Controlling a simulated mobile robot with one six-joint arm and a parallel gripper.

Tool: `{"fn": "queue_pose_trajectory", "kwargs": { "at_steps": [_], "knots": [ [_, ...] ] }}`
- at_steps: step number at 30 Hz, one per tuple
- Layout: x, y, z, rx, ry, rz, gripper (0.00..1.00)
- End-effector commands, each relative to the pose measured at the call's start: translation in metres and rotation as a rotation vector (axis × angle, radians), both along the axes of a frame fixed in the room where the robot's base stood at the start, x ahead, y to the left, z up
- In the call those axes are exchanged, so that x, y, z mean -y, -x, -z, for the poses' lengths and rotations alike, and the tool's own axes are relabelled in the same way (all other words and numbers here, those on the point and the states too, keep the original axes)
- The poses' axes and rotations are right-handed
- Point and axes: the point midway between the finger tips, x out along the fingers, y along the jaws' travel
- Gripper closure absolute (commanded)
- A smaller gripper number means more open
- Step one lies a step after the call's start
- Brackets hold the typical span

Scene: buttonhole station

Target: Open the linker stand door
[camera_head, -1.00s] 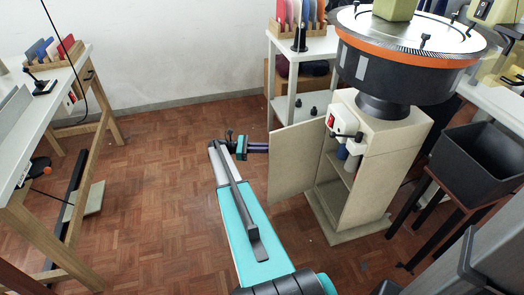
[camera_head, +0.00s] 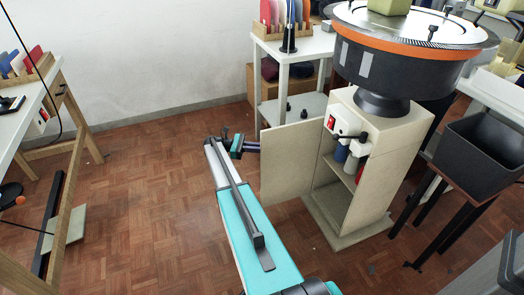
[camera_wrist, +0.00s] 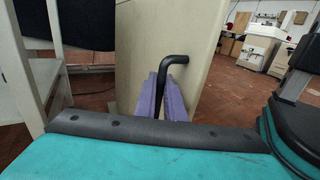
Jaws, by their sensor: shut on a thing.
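The linker stand (camera_head: 392,150) is a beige cabinet under a big round dial machine with an orange rim. Its door (camera_head: 290,160) stands open, swung out to the left, and shows the inside with a shelf, a blue item and a red item. My gripper (camera_head: 256,147) is at the door's outer left edge. In the wrist view the door panel (camera_wrist: 140,50) fills the middle, and the purple fingers (camera_wrist: 163,95) are shut around the black bent handle (camera_wrist: 175,62). The handle is hidden in the head view.
A white table (camera_head: 305,45) with a card rack stands behind the door, with a low shelf (camera_head: 300,108). A black bin (camera_head: 485,145) on a dark frame is right of the stand. A workbench (camera_head: 35,100) is at the left. The parquet floor between is clear.

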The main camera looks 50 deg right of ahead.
Motion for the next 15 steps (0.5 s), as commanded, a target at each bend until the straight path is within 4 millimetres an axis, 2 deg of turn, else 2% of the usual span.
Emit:
{"fn": "queue_pose_trajectory", "kwargs": {
  "at_steps": [6, 7, 9, 15],
  "knots": [
    [-0.008, -0.008, -0.001, 0.001, 0.001, -0.013, 1.00],
    [-0.009, -0.008, -0.001, 0.001, 0.001, -0.014, 0.86],
    [-0.010, -0.010, -0.001, 0.001, 0.001, -0.016, 0.74],
    [-0.012, -0.011, -0.001, -0.001, 0.001, -0.017, 0.73]
  ]
}}
